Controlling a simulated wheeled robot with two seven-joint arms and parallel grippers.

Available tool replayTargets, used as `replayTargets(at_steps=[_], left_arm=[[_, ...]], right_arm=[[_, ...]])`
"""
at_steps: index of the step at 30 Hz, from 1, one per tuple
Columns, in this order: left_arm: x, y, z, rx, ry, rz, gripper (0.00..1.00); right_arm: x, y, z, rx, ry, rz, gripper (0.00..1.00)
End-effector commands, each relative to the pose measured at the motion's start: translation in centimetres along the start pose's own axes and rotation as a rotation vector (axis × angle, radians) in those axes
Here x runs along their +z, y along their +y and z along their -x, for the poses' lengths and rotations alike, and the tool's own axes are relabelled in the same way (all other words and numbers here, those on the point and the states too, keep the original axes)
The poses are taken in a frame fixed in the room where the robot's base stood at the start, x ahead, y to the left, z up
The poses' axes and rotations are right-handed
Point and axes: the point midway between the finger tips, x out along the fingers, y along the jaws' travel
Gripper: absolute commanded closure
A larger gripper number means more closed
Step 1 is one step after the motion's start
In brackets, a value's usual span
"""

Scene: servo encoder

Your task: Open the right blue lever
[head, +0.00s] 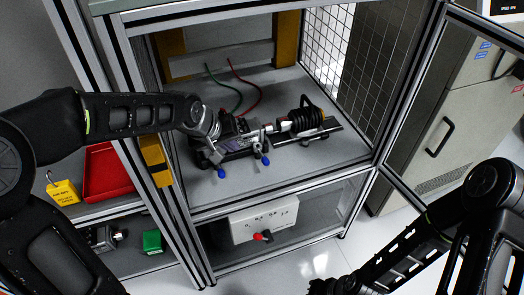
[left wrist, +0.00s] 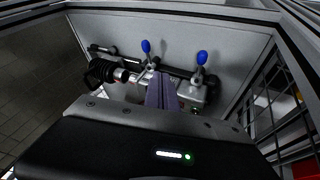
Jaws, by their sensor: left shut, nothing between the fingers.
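Two blue-tipped levers hang at the front of the servo assembly in the open cabinet. The right blue lever (head: 265,161) is nearer the black coil, and the left blue lever (head: 221,173) is to its left. In the left wrist view the picture is turned round, so the right lever (left wrist: 146,46) shows on the left and the left lever (left wrist: 202,57) on the right. My left gripper (head: 240,128) is above the assembly, its fingers (left wrist: 158,84) shut and empty, close to the right lever's base; contact cannot be told. My right gripper (head: 322,287) is at the bottom edge, its fingers unclear.
The black coil (head: 306,119) stands at the assembly's right end. Red and green cables (head: 250,92) run behind. Metal posts frame the cabinet, with a mesh wall (head: 374,50) at right. A white switch box (head: 262,221) is below. The shelf front (head: 320,160) is clear.

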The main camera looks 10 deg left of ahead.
Motion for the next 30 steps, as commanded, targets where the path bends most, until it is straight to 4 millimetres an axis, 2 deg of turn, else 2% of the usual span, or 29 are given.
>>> replayTargets(at_steps=[17,23,30], left_arm=[[0.5,-0.2,-0.6,-0.009,-0.018,0.029,1.00],[0.6,-0.3,-2.8,-0.009,-0.020,0.028,1.00],[0.8,-0.3,-7.4,-0.010,-0.022,0.028,1.00]], right_arm=[[0.0,0.0,0.0,0.000,0.000,0.000,1.00],[0.0,0.1,-0.1,0.000,0.000,0.000,1.00],[0.0,0.1,-0.3,0.000,0.000,0.000,1.00]])
